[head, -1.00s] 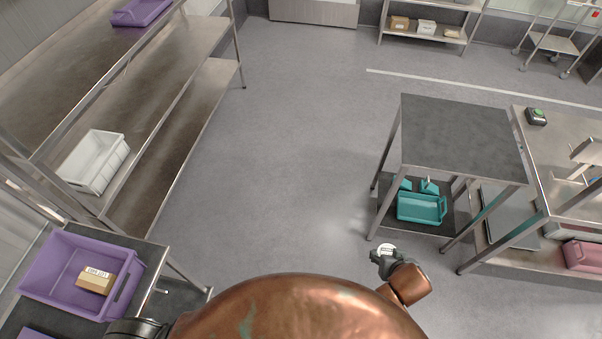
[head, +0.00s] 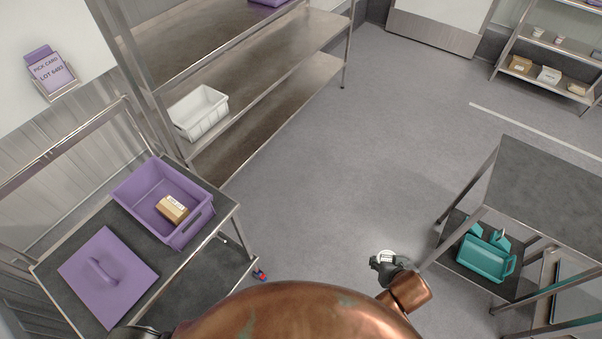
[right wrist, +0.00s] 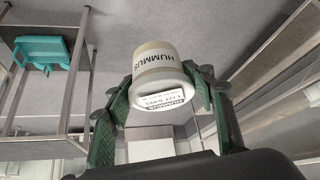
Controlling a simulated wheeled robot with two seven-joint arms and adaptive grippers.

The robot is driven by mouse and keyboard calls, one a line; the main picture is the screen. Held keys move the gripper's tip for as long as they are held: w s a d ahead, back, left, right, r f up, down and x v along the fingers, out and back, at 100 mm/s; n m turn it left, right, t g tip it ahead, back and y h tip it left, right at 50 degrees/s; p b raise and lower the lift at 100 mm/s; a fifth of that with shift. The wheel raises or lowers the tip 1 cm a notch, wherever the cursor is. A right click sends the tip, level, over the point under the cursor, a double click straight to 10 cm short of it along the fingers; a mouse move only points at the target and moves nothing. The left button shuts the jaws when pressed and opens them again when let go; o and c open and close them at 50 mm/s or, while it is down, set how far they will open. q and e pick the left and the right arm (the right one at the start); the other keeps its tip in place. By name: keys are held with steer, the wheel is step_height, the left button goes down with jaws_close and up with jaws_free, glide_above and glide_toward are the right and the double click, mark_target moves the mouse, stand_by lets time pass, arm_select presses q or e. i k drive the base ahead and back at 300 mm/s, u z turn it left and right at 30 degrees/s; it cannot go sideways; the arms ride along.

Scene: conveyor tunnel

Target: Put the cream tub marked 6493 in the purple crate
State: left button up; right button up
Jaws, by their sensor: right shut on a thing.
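The cream tub (right wrist: 158,78) is held in my right gripper (right wrist: 160,95) in the right wrist view. It reads HUMMUS, and its lid label appears to read LOT 6493. In the head view my right gripper (head: 384,260) is over open floor at the lower middle, with the tub's pale end (head: 386,257) showing. The purple crate (head: 192,235) stands open on a dark-topped cart at the left, well apart from my right gripper. A brown box (head: 172,209) with a white label lies inside it.
A purple lid (head: 128,265) with a handle lies beside the crate on the cart (head: 62,243). A white bin (head: 199,113) sits on the steel shelf behind. A table with a teal caddy (head: 484,258) below stands right. A wall card (head: 50,72) reads PICK CARD LOT 6493.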

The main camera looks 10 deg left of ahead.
mark_target(157, 201)
steer(key=u, duration=1.8)
